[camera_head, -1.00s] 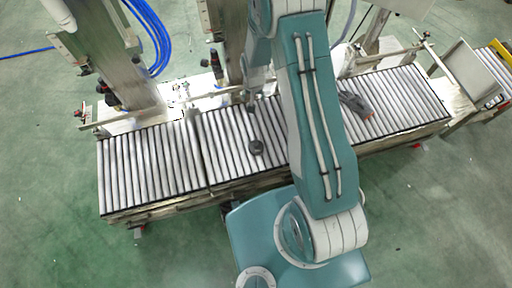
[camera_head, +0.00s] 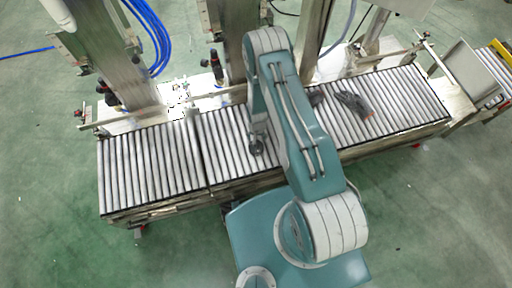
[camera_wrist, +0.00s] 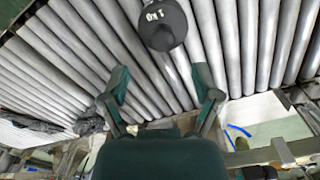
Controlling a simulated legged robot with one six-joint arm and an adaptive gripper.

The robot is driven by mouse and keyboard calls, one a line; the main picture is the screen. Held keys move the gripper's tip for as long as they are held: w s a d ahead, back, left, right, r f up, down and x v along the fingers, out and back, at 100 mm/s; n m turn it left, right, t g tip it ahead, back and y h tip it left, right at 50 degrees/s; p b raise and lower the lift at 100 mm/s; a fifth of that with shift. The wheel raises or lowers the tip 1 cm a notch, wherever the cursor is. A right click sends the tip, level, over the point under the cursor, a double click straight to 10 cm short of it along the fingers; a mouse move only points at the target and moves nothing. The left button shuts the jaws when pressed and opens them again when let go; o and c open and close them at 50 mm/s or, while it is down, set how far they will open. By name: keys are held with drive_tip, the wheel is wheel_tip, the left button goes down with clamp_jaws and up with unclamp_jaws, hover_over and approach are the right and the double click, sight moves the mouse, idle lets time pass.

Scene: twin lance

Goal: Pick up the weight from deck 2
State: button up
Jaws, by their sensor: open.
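The weight (camera_wrist: 162,24) is a dark round disc with pale marking, resting on the grey rollers at the top of the wrist view. In the head view the weight (camera_head: 256,149) is mostly hidden under the gripper, on the middle roller deck (camera_head: 222,140). My gripper (camera_wrist: 161,80) is open and empty, its two green fingers spread wide. In the wrist view the weight lies beyond the fingertips, roughly in line with the gap between them. In the head view my gripper (camera_head: 257,138) is over or close to the weight; the exact height gap is unclear.
A dark glove-like item with orange (camera_head: 354,103) lies on the rollers to the right, beside another dark item (camera_head: 316,98) near my arm. Metal posts (camera_head: 232,45) and a rail (camera_head: 215,95) stand along the far side. The left rollers (camera_head: 150,160) are clear.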

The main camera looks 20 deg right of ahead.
sight(260, 147)
drive_tip(key=f, duration=0.7)
drive_tip(key=shift+w+a+f, duration=0.1)
drive_tip(key=shift+w+f, duration=0.2)
drive_tip(key=shift+w, duration=0.05)
